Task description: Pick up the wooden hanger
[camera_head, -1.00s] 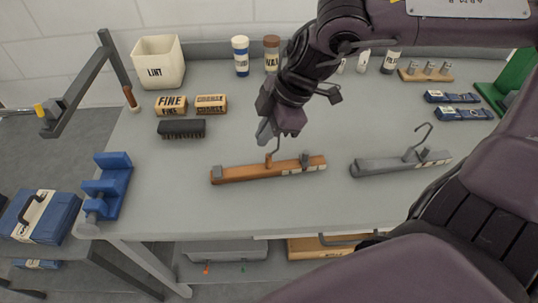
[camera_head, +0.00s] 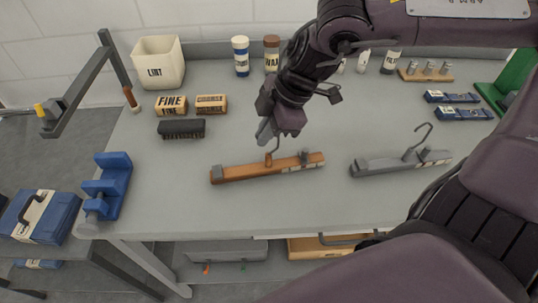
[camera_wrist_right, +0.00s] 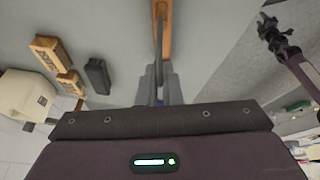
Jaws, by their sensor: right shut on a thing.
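The wooden hanger (camera_head: 250,170) is a brown bar with grey clips and a metal hook, near the middle of the grey bench. It also shows in the right wrist view (camera_wrist_right: 166,25). My right gripper (camera_head: 270,138) is above the bar, shut on the hanger's hook; its fingers also show in the right wrist view (camera_wrist_right: 159,88). I cannot tell whether the bar is clear of the bench. A grey hanger (camera_head: 400,163) lies to the right. My left gripper is not in view.
A blue vise (camera_head: 112,185) sits at the bench's left edge. Sanding blocks (camera_head: 171,105), a dark brush (camera_head: 181,129) and a lint bin (camera_head: 158,62) are at the back left. Jars (camera_head: 241,56) stand along the back. The bench (camera_head: 190,215) in front of the hanger is clear.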

